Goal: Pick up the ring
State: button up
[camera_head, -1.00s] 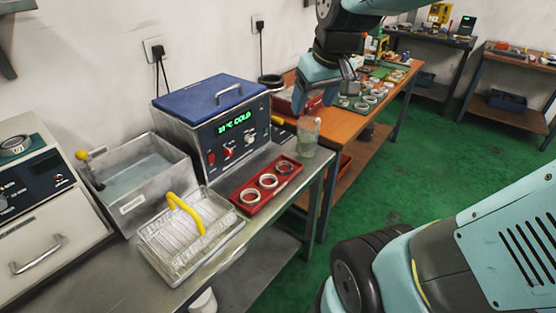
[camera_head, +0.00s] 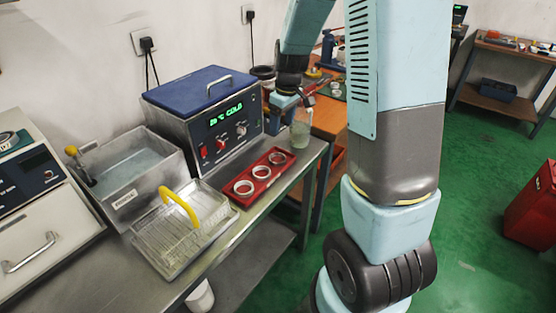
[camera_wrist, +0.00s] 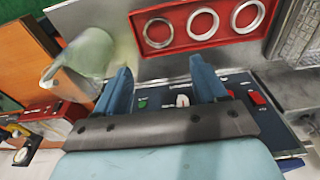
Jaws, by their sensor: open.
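A red tray (camera_head: 270,181) lies on the steel bench and holds three pale metal rings in a row. The wrist view shows the tray (camera_wrist: 180,30) near the top, with a left ring (camera_wrist: 145,32), a middle ring (camera_wrist: 189,25) and a right ring (camera_wrist: 233,18). My gripper (camera_wrist: 162,80) is open, its two blue fingers apart with nothing between them. In the head view my gripper (camera_head: 287,100) is above the bench by the heated bath's right front corner, beyond the tray and apart from the rings.
A translucent beaker (camera_head: 300,132) stands close to the gripper, beyond the tray. The blue-lidded bath (camera_head: 222,140), reading COLD, stands behind the tray. A wire basket with a yellow handle (camera_head: 179,203) is left of it. A wooden table (camera_head: 328,120) is farther back.

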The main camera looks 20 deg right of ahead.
aim_at(278, 157)
jog(key=f, duration=0.5)
jog(key=w+f, duration=0.1)
jog(key=f, duration=0.3)
jog(key=w+f, duration=0.1)
jog(key=f, duration=0.4)
jog(key=shift+a+f, duration=0.3)
jog(key=shift+a, duration=0.1)
jog(key=shift+c, duration=0.3)
jog(key=c, duration=0.6)
